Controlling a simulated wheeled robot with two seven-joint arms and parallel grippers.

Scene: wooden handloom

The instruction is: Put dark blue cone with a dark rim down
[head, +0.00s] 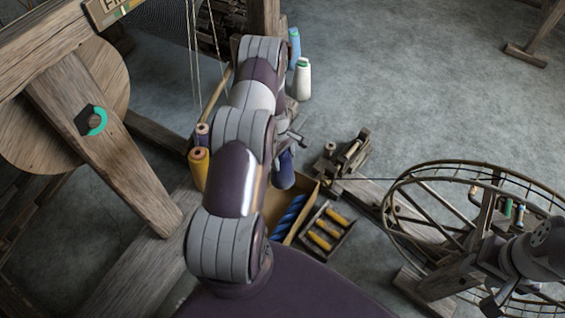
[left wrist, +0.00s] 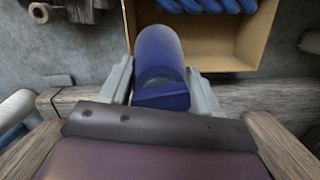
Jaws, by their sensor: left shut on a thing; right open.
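The dark blue cone (head: 285,170) hangs below my left gripper (head: 290,142), near the open box, partly hidden by my arm. In the left wrist view the cone (left wrist: 160,62) sits between the two grey fingers of my left gripper (left wrist: 160,88), which is shut on it. The cone's far end points toward the box, and I cannot tell its dark rim clearly. Whether its lower end touches anything is not visible. My right gripper (head: 494,303) is open at the lower right, in front of the wooden wheel, away from the cone.
The cardboard box (head: 305,195) holds a twisted blue skein (head: 289,218). A tray of yellow bobbins (head: 326,233) lies beside it. Yellow (head: 198,170), light blue (head: 295,46) and white (head: 302,80) cones stand around my left arm. A reel wheel (head: 395,205) occupies the right.

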